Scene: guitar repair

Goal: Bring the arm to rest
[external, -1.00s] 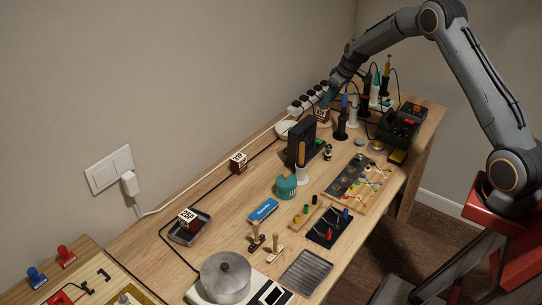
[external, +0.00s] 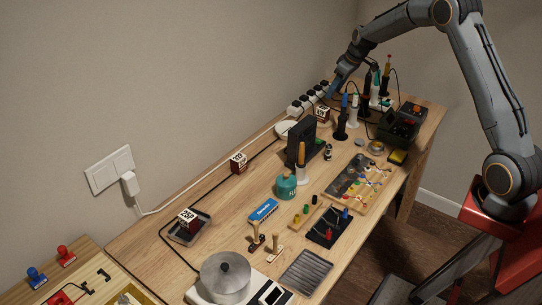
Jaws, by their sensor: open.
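A small dark red box with a white label (external: 322,114) stands near the back of the bench, beside the power strip. Two similar labelled boxes are in view: one on the bench by the wall (external: 238,164) and one in a grey metal tray (external: 188,220). A pale round disc (external: 284,129), perhaps the beige coaster, lies left of the far box, partly hidden by a black upright holder. What lies directly under the far box is too small to tell. My gripper (external: 332,94) is open and empty, just above and right of the far box.
A white power strip (external: 306,101) runs along the wall. Upright tools (external: 343,120) and a dark green case (external: 399,127) stand right of the far box. The black holder (external: 302,143) stands in front of the disc.

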